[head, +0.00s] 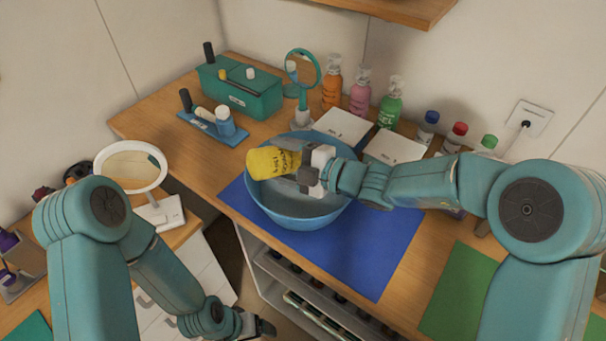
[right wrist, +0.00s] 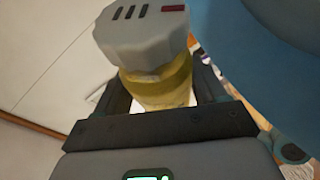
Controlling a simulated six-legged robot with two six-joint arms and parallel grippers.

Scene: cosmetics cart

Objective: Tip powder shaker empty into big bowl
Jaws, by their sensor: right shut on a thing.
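The yellow powder shaker (head: 270,162) with dark lettering lies tipped, close to level, above the left back part of the big blue bowl (head: 285,214). My right gripper (head: 305,168) is shut on it from the right. In the right wrist view the shaker's yellow body (right wrist: 160,85) sits between the fingers, with its grey cap (right wrist: 145,40) beyond them. The blue bowl fills the upper right there (right wrist: 275,75). No falling powder shows. My left gripper (head: 262,328) is low at the bottom of the head view, away from the bowl; its jaws are too small to judge.
The bowl stands on a blue mat (head: 375,255) on the wooden top. Behind it are a round mirror (head: 302,70), white boxes (head: 343,125) and several coloured bottles (head: 389,105). A teal box (head: 240,95) stands back left. A green mat (head: 455,290) lies at right.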

